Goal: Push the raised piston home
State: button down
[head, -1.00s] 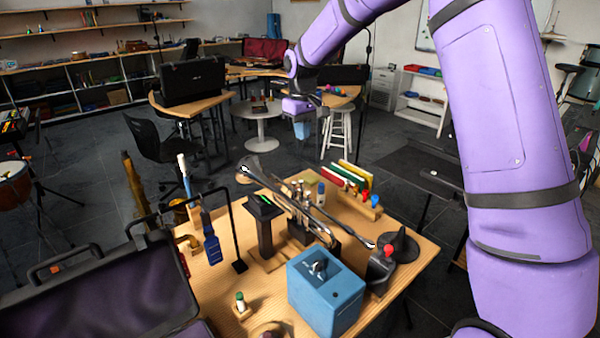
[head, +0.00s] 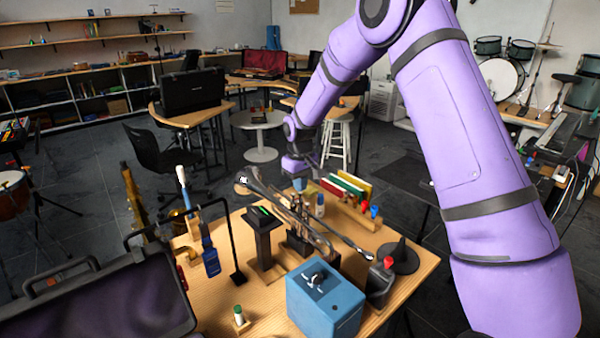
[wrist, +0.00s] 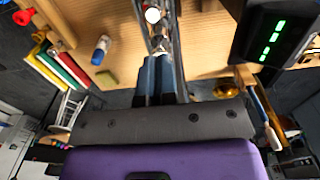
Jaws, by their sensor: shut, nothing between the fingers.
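A silver instrument (head: 312,234) with long tubing lies across a stand on the wooden table in the head view. Its tubing (wrist: 176,45) runs up the middle of the wrist view. A round pale cap (wrist: 152,15), possibly a piston top, shows beyond my fingertips; I cannot tell how far it stands up. My gripper (head: 299,184) is at the instrument's far side in the head view. In the wrist view its blue fingers (wrist: 157,62) are together and empty, pointing towards the tubing and cap. Contact cannot be told.
A black post with green lights (head: 262,216) stands left of the instrument and shows large in the wrist view (wrist: 272,38). A blue box (head: 325,303), a red-capped dark bottle (head: 380,284) and coloured books (head: 345,184) stand nearby. An open case (head: 90,300) lies front left.

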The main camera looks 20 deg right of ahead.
aim_at(300, 194)
jog(key=shift+f, duration=0.45)
jog(key=shift+f, duration=1.6)
jog(key=shift+r, duration=0.15)
notch_tip(300, 194, up, 15)
notch_tip(300, 194, down, 14)
jog(key=shift+w+a+f, duration=0.1)
jog(key=shift+w, duration=0.05)
